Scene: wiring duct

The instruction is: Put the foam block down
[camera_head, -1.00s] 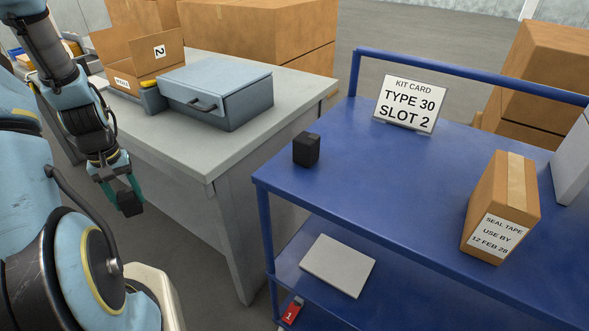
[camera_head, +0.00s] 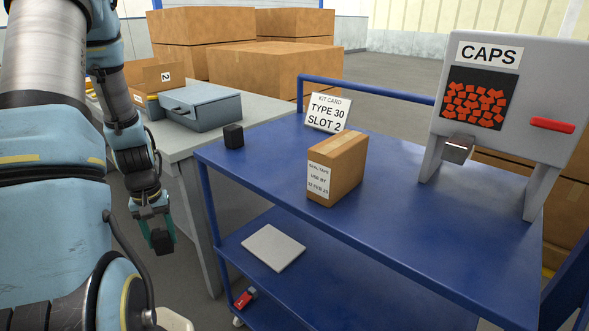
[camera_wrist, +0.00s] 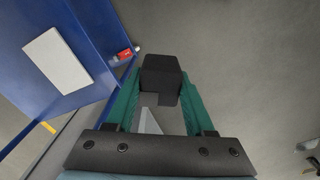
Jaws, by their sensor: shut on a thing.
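My gripper (camera_head: 160,232) hangs left of the blue cart, below the level of its top. In the wrist view its green fingers (camera_wrist: 158,102) are shut on a dark foam block (camera_wrist: 161,76), whose far end shows between and beyond the tips. The held block also shows in the head view (camera_head: 162,243), clear of the cart and the bench. Another small black block (camera_head: 233,136) stands on the left corner of the cart's blue top (camera_head: 270,172).
On the cart top stand a kit card (camera_head: 327,112) reading TYPE 30 SLOT 2, a seal tape carton (camera_head: 337,167) and a caps dispenser (camera_head: 500,105). A white panel (camera_head: 273,247) lies on the lower shelf. A grey bench (camera_head: 190,146) carries a blue-grey case (camera_head: 203,106). The cart's front middle is clear.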

